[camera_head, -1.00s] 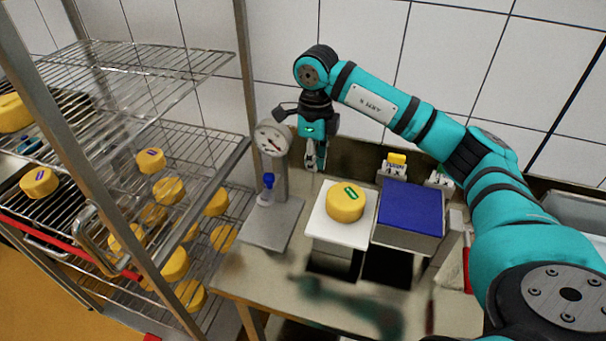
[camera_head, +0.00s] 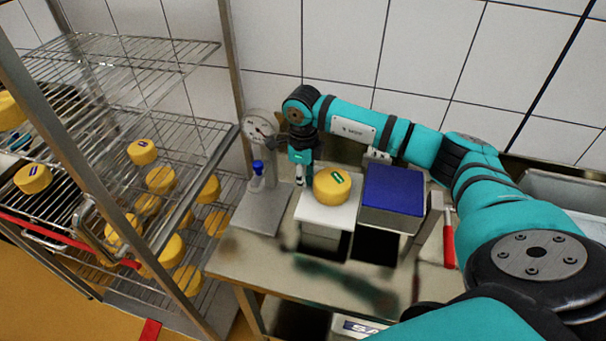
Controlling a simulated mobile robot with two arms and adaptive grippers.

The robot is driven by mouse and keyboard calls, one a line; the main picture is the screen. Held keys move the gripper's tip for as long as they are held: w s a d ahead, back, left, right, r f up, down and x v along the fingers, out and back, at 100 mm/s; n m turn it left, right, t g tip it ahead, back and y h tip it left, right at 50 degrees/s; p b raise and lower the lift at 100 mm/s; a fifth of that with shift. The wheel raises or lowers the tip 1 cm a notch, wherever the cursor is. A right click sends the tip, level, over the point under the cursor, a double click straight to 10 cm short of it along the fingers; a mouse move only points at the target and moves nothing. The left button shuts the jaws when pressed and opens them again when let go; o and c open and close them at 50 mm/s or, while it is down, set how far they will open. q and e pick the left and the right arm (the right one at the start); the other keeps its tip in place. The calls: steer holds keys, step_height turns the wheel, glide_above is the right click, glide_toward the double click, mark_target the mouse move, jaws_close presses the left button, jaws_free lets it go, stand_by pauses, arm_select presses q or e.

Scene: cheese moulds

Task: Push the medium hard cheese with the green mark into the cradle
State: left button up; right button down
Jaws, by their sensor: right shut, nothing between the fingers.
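The yellow cheese with the green mark (camera_head: 332,187) lies on a white square platform (camera_head: 322,215) on the bench. My right gripper (camera_head: 299,182) points down just left of the cheese, shut and empty, with its fingertips low near the platform's left edge. I cannot tell whether it touches the cheese. A box with a blue top (camera_head: 394,190) stands right beside the platform; I cannot tell whether it is the cradle. My left gripper is not in view.
A dial gauge stand (camera_head: 262,212) with a blue-capped bottle (camera_head: 257,175) stands left of the gripper. A wire rack (camera_head: 140,95) with several yellow cheeses fills the left. A red-handled tool (camera_head: 448,244) is right of the blue-topped box. The tiled wall is behind.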

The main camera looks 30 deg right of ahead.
mark_target(345, 182)
steer(key=shift+s+d, duration=0.25)
steer(key=shift+d, duration=0.05)
steer(key=s+d+b, duration=0.1)
steer(key=s+d, duration=0.1)
steer(key=s+d+b, duration=0.1)
steer(key=s+d, duration=0.1)
steer(key=s, duration=0.1)
steer(key=s+d, duration=0.2)
steer(key=shift+s+b, duration=0.4)
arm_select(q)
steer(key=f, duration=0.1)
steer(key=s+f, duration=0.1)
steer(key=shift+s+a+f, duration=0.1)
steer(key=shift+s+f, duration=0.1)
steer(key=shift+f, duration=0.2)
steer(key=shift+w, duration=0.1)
arm_select(e)
steer(key=shift+r, duration=0.1)
